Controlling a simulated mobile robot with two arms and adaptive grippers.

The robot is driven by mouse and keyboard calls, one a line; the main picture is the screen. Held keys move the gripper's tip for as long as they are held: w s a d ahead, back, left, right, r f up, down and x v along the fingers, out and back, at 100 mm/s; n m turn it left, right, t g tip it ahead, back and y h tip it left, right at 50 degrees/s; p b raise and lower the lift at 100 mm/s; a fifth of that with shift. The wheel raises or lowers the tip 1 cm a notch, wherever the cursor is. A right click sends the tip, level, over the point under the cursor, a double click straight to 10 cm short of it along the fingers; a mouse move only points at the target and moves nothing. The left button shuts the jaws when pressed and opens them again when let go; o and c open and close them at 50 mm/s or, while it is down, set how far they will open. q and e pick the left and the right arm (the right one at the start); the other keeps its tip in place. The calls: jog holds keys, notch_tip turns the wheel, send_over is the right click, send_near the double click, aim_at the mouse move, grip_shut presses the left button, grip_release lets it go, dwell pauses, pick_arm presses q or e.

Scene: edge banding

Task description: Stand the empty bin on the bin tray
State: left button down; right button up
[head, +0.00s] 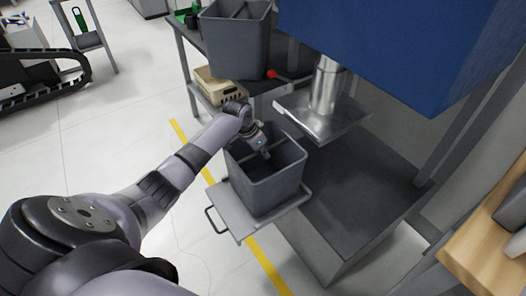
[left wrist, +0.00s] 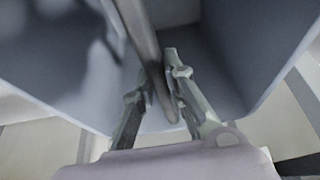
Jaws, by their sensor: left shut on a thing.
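The grey bin (head: 275,190) is upright at the bin tray (head: 229,212), in the middle of the head view. Its visible inside looks empty. The tray is a flat grey plate with a dark handle loop on its near left side. My left gripper (head: 264,152) reaches into the bin's open top and is shut on its crossbar. In the left wrist view, the two fingers (left wrist: 155,90) sit on either side of the bar (left wrist: 146,50). The bin's base covers most of the tray; I cannot tell if it touches the plate. My right gripper is not in view.
A second grey bin (head: 235,45) stands on a dark bench behind, above a beige crate (head: 217,85). A blue machine housing (head: 400,40) with a metal column and plate (head: 322,112) overhangs to the right. A yellow floor line (head: 265,264) passes the tray.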

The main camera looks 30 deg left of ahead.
pick_arm(q)
jog(key=shift+r, duration=0.1)
jog(key=c, duration=1.6)
grip_release()
jog(key=shift+c, duration=0.2)
jog(key=p+v, duration=0.1)
jog(key=v, duration=1.1)
jog(key=shift+d, duration=0.1)
